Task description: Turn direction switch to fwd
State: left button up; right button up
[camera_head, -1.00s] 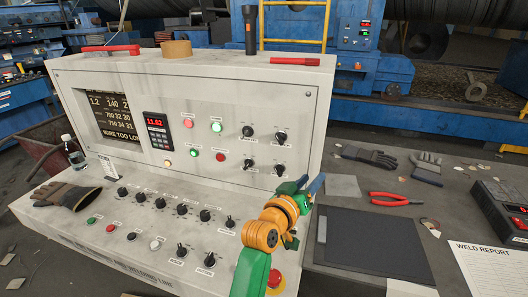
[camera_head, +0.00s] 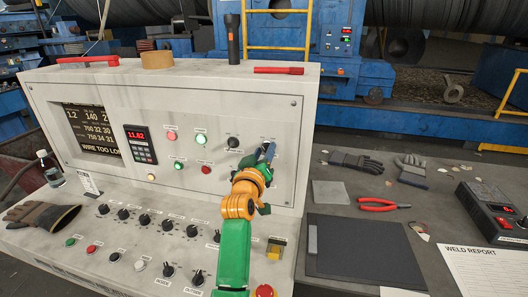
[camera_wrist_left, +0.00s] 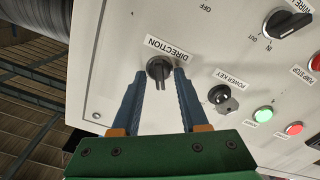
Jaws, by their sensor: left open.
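The direction switch (camera_wrist_left: 158,68) is a round black knob on the pale panel, with a DIRECTION label beside it that appears upside down in the left wrist view. Its bar handle points down the picture, between my fingers. My left gripper (camera_wrist_left: 160,76) is open, its two blue fingertips on either side of the knob; I cannot tell whether they touch it. In the head view my left gripper (camera_head: 267,153) is at the upper right of the upright panel and largely hides the switch. My right gripper is not in view.
A power key switch (camera_wrist_left: 222,95), a wire knob (camera_wrist_left: 288,22) and green (camera_wrist_left: 263,115) and red (camera_wrist_left: 294,128) buttons sit near the switch. A flashlight (camera_head: 233,38) stands on the console top.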

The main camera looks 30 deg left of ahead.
pick_arm(q)
grip_shut()
jog(key=shift+r+m, duration=0.1)
jog(key=shift+m, duration=0.2)
jog(key=shift+m+p, duration=0.75)
jog(key=shift+m, duration=0.25)
jog(key=m+p, duration=0.1)
jog(key=m, duration=0.2)
jog(key=shift+d+r+m+p, duration=0.1)
jog(key=shift+m+p, duration=0.2)
jog(key=shift+p, duration=0.05)
jog(key=m+p, duration=0.1)
jog(key=m, duration=0.2)
jog(key=shift+d+m+p, duration=0.1)
jog(key=shift+m+p, duration=0.3)
jog(key=shift+m, duration=0.9)
